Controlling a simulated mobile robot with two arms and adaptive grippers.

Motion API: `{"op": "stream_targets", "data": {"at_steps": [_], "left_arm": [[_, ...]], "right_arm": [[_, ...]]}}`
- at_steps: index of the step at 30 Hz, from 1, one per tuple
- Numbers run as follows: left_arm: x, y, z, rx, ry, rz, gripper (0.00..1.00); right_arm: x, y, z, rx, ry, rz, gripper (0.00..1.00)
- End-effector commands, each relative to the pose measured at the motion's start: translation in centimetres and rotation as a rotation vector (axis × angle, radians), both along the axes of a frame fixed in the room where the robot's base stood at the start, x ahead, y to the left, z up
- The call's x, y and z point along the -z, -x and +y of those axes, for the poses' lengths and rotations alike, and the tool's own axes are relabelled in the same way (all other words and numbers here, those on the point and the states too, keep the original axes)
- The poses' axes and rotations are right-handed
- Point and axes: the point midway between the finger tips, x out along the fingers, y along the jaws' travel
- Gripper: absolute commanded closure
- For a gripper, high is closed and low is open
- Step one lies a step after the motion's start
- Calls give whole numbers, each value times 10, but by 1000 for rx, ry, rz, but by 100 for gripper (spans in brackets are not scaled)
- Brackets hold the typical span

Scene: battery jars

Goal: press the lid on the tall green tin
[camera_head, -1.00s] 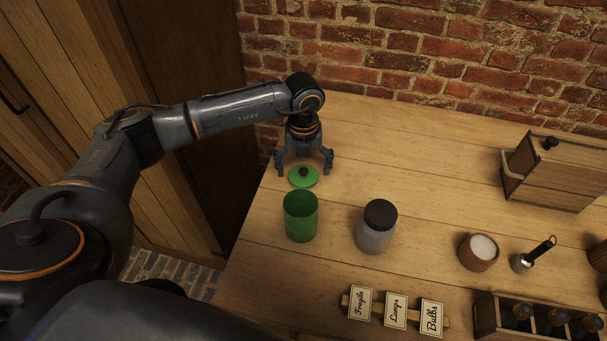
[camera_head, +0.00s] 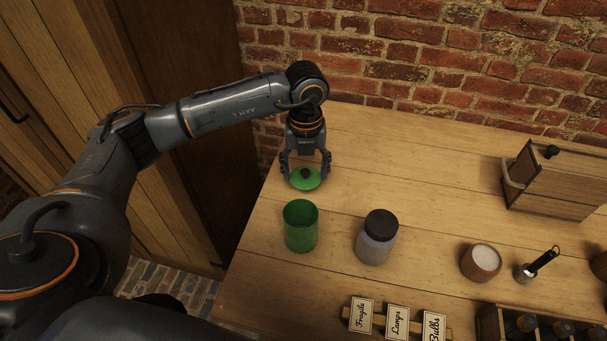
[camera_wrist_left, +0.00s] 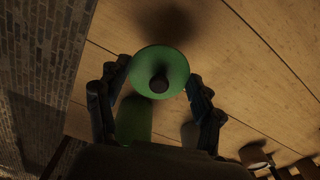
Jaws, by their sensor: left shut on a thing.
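The tall green tin (camera_head: 301,238) stands upright near the left end of the wooden worktop, and its top is open. The round green lid (camera_head: 305,181) with a dark knob is behind the tin, apart from it. My left gripper (camera_head: 306,172) points down and is shut on the lid, one finger at each side of its rim. In the left wrist view the lid (camera_wrist_left: 176,66) lies between the two fingers, and part of the tin (camera_wrist_left: 134,120) shows beyond it. A dark round shadow lies apart from the lid there. My right gripper is not in view.
A dark-lidded jar (camera_head: 376,246) stands right of the tin. Further right are a small bowl (camera_head: 480,263), a black-handled tool (camera_head: 541,262) and a wooden box (camera_head: 553,183). Label cards (camera_head: 397,321) and a bottle crate (camera_head: 490,322) are in front. A brick wall (camera_head: 430,60) rises behind.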

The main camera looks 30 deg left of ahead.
Motion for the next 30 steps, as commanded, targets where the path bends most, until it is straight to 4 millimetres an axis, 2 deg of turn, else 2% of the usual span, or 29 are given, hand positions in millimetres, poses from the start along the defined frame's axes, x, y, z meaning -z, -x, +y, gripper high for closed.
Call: {"op": "stream_targets", "data": {"at_steps": [6,12,21,30], "left_arm": [[-40,28,-25,6,0,-4,50],[-56,57,-50,4,0,-4,50],[-73,84,-74,2,1,-2,50],[-78,91,-79,-1,0,0,50]], "right_arm": [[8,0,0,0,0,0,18],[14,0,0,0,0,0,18],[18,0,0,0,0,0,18],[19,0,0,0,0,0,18]]}}
